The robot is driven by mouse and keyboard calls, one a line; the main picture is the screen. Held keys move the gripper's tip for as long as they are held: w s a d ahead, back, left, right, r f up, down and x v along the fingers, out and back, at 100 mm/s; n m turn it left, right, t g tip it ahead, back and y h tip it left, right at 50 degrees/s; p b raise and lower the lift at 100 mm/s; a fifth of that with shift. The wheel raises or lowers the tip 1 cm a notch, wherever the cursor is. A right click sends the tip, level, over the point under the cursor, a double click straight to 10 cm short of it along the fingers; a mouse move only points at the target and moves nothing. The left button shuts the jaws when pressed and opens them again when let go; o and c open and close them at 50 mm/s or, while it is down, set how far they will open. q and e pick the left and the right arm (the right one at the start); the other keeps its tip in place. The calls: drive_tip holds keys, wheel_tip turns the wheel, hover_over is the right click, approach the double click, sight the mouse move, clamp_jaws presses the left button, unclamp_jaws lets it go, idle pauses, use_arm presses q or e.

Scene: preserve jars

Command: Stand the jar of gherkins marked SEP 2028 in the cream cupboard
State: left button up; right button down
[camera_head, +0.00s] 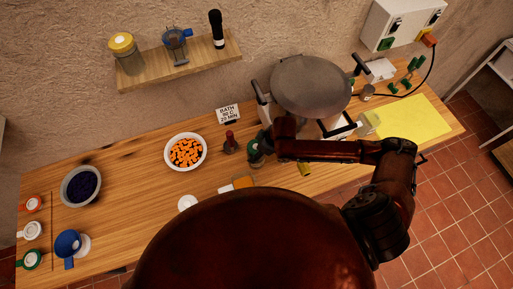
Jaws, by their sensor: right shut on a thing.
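My right gripper (262,144) is small in view over the middle of the wooden worktop. It is shut on a dark green thing (255,158) that my gripper and arm partly hide. This may be the gherkin jar, but no label or date can be read. A pale open-fronted unit (487,82) shows in part at the right edge; I cannot tell whether it is the cream cupboard. My left gripper is not in view.
The worktop (120,195) holds a bowl of orange pieces (186,152), a dark-filled bowl (81,186), a red-topped item (230,143), a large lidded pot (311,84) and a yellow mat (412,118). A wall shelf (150,80) is above. Tiled floor (465,180) lies right.

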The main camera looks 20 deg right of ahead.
drive_tip(key=c, duration=1.1)
unclamp_jaws()
drive_tip(key=shift+c, duration=0.2)
drive_tip(key=o, duration=0.4)
